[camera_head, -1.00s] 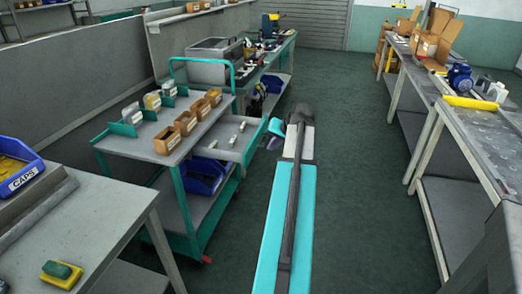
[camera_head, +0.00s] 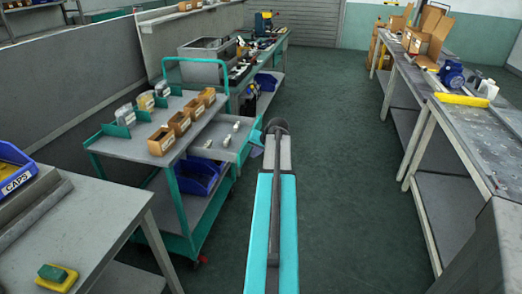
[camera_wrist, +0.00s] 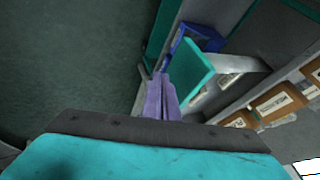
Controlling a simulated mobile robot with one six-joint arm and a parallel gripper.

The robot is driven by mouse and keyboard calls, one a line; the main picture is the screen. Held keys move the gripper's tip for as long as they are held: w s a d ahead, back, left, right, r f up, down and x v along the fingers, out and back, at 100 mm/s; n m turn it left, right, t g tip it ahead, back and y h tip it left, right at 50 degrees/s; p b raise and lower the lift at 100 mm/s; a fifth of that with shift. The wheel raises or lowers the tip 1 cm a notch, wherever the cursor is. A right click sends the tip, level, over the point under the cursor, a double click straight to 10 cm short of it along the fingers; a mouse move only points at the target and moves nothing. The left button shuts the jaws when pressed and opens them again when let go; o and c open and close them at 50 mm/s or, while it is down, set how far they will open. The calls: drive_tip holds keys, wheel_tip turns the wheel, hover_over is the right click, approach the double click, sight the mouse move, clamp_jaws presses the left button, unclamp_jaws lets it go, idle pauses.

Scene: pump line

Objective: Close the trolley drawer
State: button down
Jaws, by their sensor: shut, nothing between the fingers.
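The trolley (camera_head: 125,147) has a teal frame and grey shelves and stands left of my arm. Its drawer (camera_head: 222,146) is pulled out on the right side, with small pale parts inside. In the wrist view the teal drawer front (camera_wrist: 190,78) stands just right of my purple fingers. My gripper (camera_wrist: 161,82) is shut and empty, close to that front; whether it touches cannot be told. In the head view my forearm hides most of the gripper.
Several orange-brown boxes (camera_head: 161,140) stand on the trolley top. A blue bin (camera_head: 196,178) is on its lower shelf. A workbench (camera_head: 445,105) runs along the right and a table (camera_head: 95,225) stands at the near left. The green floor between is clear.

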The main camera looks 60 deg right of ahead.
drive_tip(key=shift+w+a, duration=0.25)
drive_tip(key=shift+w, duration=0.35)
drive_tip(key=shift+w+a, duration=0.2)
drive_tip(key=shift+w, duration=0.4)
drive_tip(key=shift+w+d+r, duration=0.1)
drive_tip(key=shift+w+d, duration=0.05)
drive_tip(key=shift+d, duration=0.25)
drive_tip(key=shift+a, duration=0.25)
